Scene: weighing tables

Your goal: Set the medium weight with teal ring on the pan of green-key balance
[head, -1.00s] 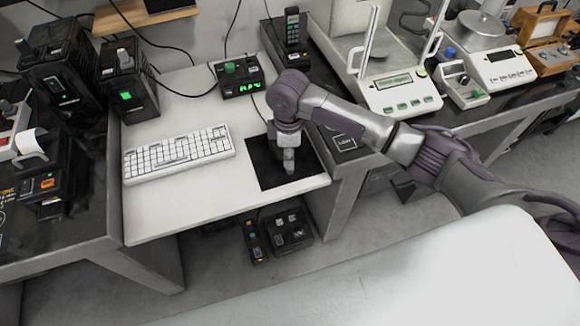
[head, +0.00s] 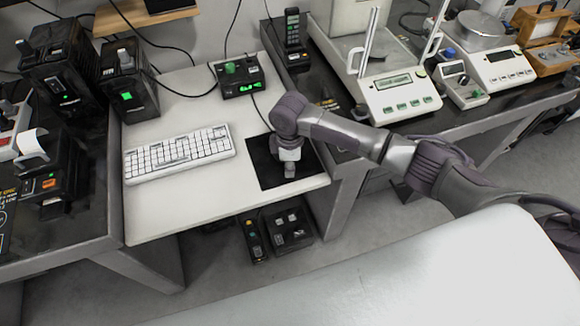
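My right gripper (head: 289,172) points down over a black mat (head: 265,178) on the white desk, its tip close to the mat. It is small and seen from above, so I cannot tell whether its fingers are open or hold anything. I cannot make out the medium weight with teal ring. The green-key balance (head: 402,101) stands on the dark bench at upper right, with a display, several green keys and upright posts. I cannot clearly make out its pan. My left gripper is out of view.
A white keyboard (head: 180,153) lies left of the mat. A black box with a green readout (head: 239,90) is behind it. Another balance (head: 500,68) with a round pan and a wooden case (head: 548,30) stand farther right. A handset (head: 292,38) stands at the back.

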